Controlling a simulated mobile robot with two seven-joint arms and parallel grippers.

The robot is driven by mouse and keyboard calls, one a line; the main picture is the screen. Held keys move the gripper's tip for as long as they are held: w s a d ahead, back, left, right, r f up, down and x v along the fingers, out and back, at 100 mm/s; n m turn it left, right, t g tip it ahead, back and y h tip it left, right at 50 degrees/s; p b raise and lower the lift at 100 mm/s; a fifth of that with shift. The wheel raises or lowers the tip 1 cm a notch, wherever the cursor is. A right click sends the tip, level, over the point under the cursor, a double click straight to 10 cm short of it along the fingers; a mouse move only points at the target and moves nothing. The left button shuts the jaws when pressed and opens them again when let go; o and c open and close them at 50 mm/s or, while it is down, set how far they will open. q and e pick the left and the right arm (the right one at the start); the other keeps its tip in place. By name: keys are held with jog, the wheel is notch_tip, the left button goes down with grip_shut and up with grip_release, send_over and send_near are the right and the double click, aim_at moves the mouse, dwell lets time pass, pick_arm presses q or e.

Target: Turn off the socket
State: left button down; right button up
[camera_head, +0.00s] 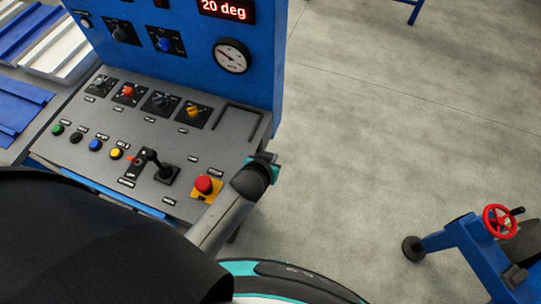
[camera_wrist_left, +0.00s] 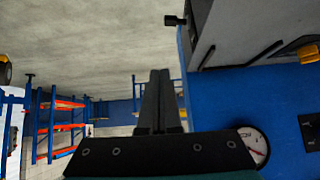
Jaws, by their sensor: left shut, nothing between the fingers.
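My left gripper (camera_head: 268,158) is at the right edge of the sloped control console (camera_head: 225,148), mostly hidden behind my own wrist in the head view. In the left wrist view its dark fingers (camera_wrist_left: 160,98) are together and empty, with open space around their tips. In that view a small black part (camera_wrist_left: 175,20) sticks out from the console's side, apart from the fingers. I cannot tell whether it belongs to the socket. No socket can be clearly identified in either view. My right gripper is not in view.
The console has coloured buttons, knobs, a joystick (camera_head: 166,172) and a red stop button (camera_head: 205,184). Behind it stands a blue panel (camera_head: 190,20) with a gauge (camera_head: 231,56) and red display (camera_head: 226,9). The floor to the right is clear up to a blue stand with a red handwheel (camera_head: 498,221).

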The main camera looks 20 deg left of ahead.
pick_arm(q)
jog(key=shift+v, duration=1.1)
jog(key=shift+d, duration=0.1)
